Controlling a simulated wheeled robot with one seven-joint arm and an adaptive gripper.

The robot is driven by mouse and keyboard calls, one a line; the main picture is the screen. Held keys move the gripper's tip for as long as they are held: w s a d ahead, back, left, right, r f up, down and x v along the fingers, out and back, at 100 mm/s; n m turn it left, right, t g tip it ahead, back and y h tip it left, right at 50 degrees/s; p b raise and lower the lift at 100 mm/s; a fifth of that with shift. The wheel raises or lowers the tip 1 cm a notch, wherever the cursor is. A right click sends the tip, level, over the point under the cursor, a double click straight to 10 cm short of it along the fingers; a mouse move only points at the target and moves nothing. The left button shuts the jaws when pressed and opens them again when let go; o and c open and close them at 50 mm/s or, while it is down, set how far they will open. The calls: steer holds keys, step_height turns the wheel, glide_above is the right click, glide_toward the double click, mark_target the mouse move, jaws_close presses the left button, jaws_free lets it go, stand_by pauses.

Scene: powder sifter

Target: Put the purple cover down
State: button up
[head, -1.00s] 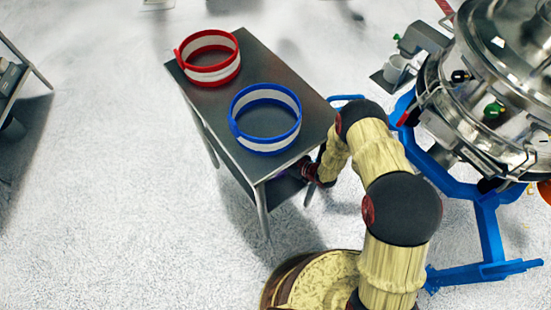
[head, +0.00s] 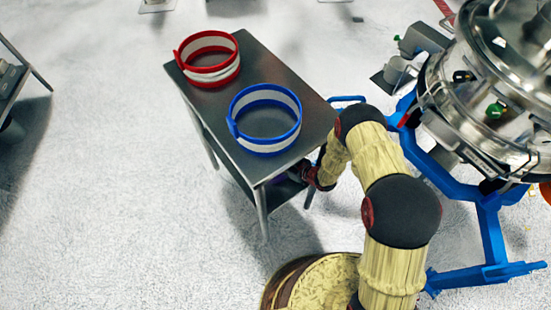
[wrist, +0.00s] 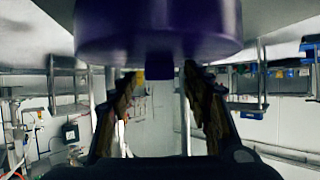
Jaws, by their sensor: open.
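The purple cover (wrist: 158,28) fills the top middle of the wrist view, with a short purple tab below its rim. My gripper (wrist: 160,88) is open, with one dark finger on each side below the cover. The tab shows between the fingers, and I see a gap on both sides of it. In the head view my gripper (head: 298,172) reaches under the near right edge of the tabletop. There the tabletop mostly hides the cover, and what it rests on is hard to see.
A metal table (head: 215,125) carries a red-rimmed ring (head: 210,76) and a blue-rimmed ring (head: 266,148). Its tabletop edge and legs are close to my arm. A steel sifter machine (head: 490,60) on a blue frame (head: 490,235) stands to the right. The floor at left is open.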

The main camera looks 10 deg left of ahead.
steer(key=shift+r, duration=0.15)
steer(key=p+v, duration=0.4)
steer(key=v, duration=0.8)
steer(key=shift+s, duration=0.15)
